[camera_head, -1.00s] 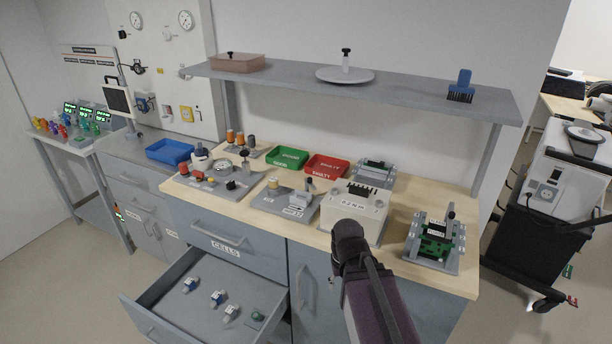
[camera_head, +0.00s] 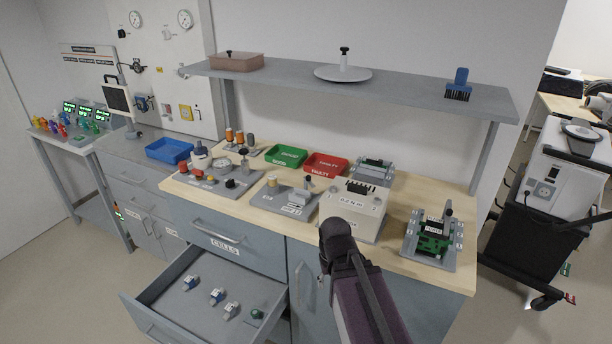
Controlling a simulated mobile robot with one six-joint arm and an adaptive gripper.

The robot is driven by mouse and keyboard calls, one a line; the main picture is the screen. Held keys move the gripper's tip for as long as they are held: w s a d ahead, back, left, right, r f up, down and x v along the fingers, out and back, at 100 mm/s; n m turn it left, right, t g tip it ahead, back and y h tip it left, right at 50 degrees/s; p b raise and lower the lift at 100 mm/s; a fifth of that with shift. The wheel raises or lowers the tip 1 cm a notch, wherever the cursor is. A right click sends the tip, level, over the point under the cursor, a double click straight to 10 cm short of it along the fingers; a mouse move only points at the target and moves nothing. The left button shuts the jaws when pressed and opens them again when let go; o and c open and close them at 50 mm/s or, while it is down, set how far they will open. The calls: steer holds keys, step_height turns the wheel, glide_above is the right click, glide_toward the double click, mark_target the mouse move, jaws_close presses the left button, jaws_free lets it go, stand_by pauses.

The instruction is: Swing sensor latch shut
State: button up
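I cannot tell for sure which part is the sensor latch. A grey fixture plate (camera_head: 268,203) on the bench carries a small yellowish round part (camera_head: 272,182) and a light grey block (camera_head: 299,197) with a short upright lever (camera_head: 307,183). My gripper (camera_head: 335,226) is at the end of my dark arm, in front of the bench's front edge and overlapping the lower part of a cream box (camera_head: 352,208) in the picture. Its fingers are not distinct, so open or shut does not show. I see nothing held in it.
A fixture with a green board (camera_head: 433,240) stands at the bench's right. Green (camera_head: 286,157) and red (camera_head: 325,165) trays lie behind. A shelf (camera_head: 400,90) spans above. An open drawer (camera_head: 205,310) with several small parts juts out at lower left.

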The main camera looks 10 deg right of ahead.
steer(key=shift+a+r, duration=0.1)
steer(key=shift+a, duration=0.1)
step_height(320, 180, up, 30)
steer(key=n+p, duration=1.2)
steer(key=p, duration=1.8)
glide_above(308, 176)
steer(key=shift+d+f, duration=0.1)
steer(key=shift+f, duration=0.1)
steer(key=shift+f, duration=0.15)
step_height(308, 176, down, 14)
steer(key=b, duration=1.4)
steer(key=shift+r, duration=0.2)
